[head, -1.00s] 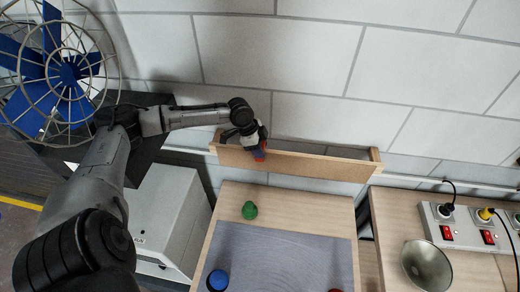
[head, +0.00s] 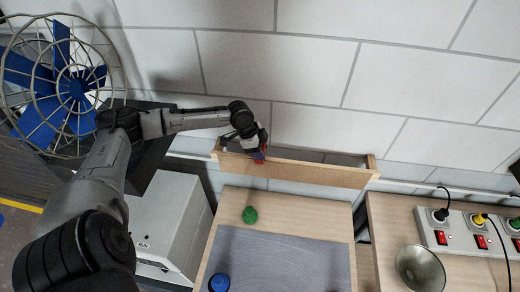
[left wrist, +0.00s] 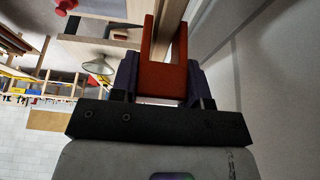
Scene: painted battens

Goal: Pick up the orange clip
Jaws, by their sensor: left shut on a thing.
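The orange clip (left wrist: 163,80) is a U-shaped piece with two prongs, seen in the left wrist view. My left gripper (left wrist: 160,75) is shut on its base, with a dark purple finger on each side. The prongs point away from the gripper, toward a wooden board. I cannot tell whether they straddle the board or are clear of it. In the head view the left gripper (head: 257,150) is at the left part of the wooden board (head: 300,171) by the wall. Only a small orange-red patch of the clip (head: 259,156) shows there. The right gripper is not in view.
A wooden table with a grey mat (head: 275,260) holds a green piece (head: 250,215) and a blue piece (head: 219,282). A metal bowl (head: 420,269) and a power strip (head: 465,236) are at right. A caged fan (head: 62,85) and white cabinet (head: 166,225) are at left.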

